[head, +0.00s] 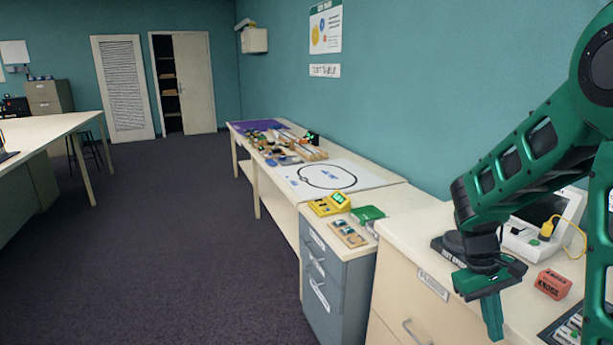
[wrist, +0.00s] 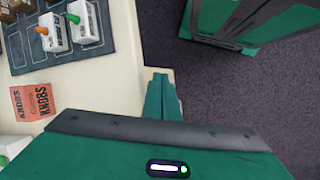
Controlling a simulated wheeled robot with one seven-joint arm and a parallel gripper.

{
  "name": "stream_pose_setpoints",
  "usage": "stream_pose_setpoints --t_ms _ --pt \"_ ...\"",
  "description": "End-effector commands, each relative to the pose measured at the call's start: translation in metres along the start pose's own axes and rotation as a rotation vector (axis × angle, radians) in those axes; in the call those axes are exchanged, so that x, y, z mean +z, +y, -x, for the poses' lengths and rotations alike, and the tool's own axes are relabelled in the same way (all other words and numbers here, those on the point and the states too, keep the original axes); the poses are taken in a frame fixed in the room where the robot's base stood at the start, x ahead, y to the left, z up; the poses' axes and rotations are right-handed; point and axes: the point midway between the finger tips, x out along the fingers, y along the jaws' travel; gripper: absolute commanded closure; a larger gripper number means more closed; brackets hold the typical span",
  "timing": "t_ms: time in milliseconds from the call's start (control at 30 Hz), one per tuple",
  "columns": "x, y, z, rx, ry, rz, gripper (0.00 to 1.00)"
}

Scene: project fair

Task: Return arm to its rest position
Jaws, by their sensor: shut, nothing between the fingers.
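My green arm comes in from the right side of the head view and bends down over the front edge of the right counter (head: 405,240). My gripper (head: 492,318) points down there, shut and empty. In the wrist view my gripper's fingers (wrist: 162,97) are together, over the counter's edge with dark floor beside it. Nothing is held. The fingers are apart from the red KNOBS box, which lies to their left in the wrist view.
The red KNOBS box (head: 553,283) and a white device with a screen (head: 540,222) stand on the counter. A yellow meter (head: 330,204) and a green box (head: 367,214) lie further back. A long table (head: 385,181) runs along the wall. The carpet (head: 190,230) at left is clear.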

Motion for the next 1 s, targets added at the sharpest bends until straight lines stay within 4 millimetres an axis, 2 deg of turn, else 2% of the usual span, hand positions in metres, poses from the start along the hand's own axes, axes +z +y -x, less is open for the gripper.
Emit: stream_pose_setpoints --t_ms 333,633,800,1000 --pt "0.088 0.021 0.026 -0.162 0.078 -0.27 1.0" --pt "0.164 0.017 0.036 -0.284 0.145 -0.503 1.0" --pt "0.193 0.009 0.037 -0.328 0.171 -0.596 1.0" --pt "0.205 0.004 0.037 -0.348 0.183 -0.638 1.0"
